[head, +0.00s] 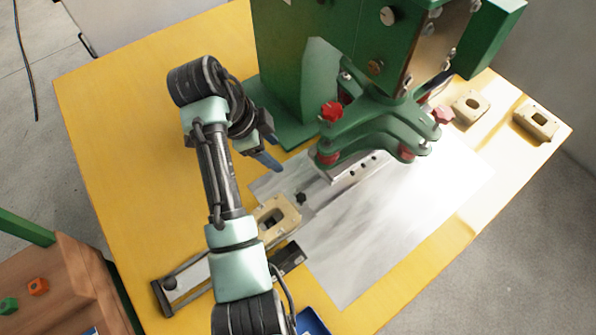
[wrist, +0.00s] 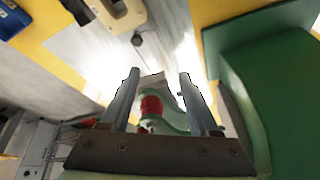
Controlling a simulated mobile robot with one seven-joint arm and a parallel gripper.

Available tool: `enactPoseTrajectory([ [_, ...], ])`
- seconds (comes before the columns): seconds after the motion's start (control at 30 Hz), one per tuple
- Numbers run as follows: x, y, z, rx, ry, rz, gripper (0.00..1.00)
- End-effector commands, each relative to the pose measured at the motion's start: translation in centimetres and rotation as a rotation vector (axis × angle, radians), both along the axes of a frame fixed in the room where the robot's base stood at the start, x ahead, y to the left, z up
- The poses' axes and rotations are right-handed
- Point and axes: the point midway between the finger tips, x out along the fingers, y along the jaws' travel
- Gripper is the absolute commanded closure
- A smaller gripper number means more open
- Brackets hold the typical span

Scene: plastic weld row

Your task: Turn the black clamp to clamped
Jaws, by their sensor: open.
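A small black clamp or knob (head: 300,198) stands on the metal plate beside the beige part (head: 279,220). In the wrist view the dark knob (wrist: 137,39) is small, ahead of the fingers, and its turned position is too small to tell. My gripper (head: 272,152) is above the table, left of the green machine and up from the knob, apart from it. In the wrist view the gripper (wrist: 158,75) has its two fingers spread, with nothing between them. A red knob (wrist: 151,106) of the machine shows beyond the gap.
The green machine (head: 300,85) stands close to the right of my gripper. A grey sheet (head: 400,225) lies on the yellow table (head: 125,130). Two beige parts (head: 470,107) (head: 536,122) rest at the right. A black block (head: 287,259) lies by the rail. The table's left side is clear.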

Motion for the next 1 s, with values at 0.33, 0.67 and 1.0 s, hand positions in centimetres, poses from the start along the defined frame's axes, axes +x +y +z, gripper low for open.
enactPoseTrajectory([
  [0.33,-2.9,-1.0,-4.4,-0.043,0.111,-0.138,0.38],
  [0.67,-2.8,-3.5,-10.3,-0.042,0.113,-0.134,0.38],
  [1.0,-2.6,-4.9,-13.8,-0.041,0.107,-0.132,0.38],
])
